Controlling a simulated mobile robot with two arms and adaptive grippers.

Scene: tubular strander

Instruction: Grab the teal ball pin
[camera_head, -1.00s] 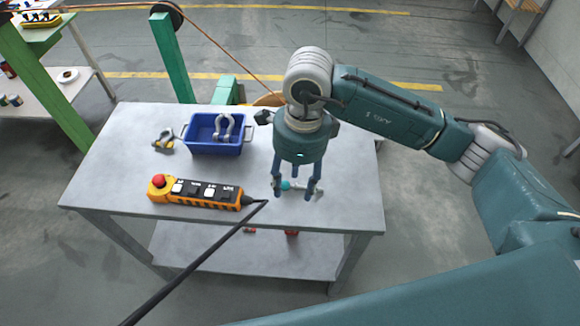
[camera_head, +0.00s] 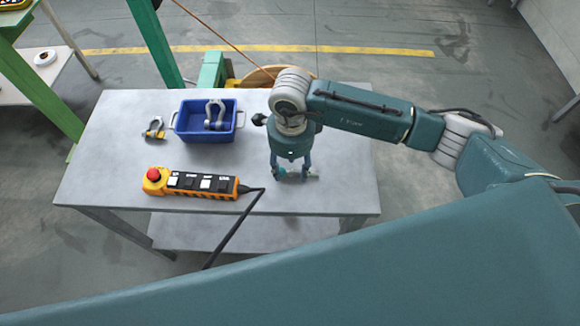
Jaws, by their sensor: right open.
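The teal ball pin (camera_head: 313,174) lies on the grey table, near its right front part. It is small here and partly hidden behind my right gripper's fingers; its teal end and a pale shaft show in part. My right gripper (camera_head: 291,177) points down over the pin, with its fingers apart on the near side and around the pin's middle. I cannot tell whether the fingers touch the pin or the table. My left gripper is not in view.
The table (camera_head: 130,130) also holds a blue bin (camera_head: 187,133) with grey shackles, a loose shackle (camera_head: 154,129) beside it, and an orange control pendant (camera_head: 190,184) with a black cable. The table's right end is clear.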

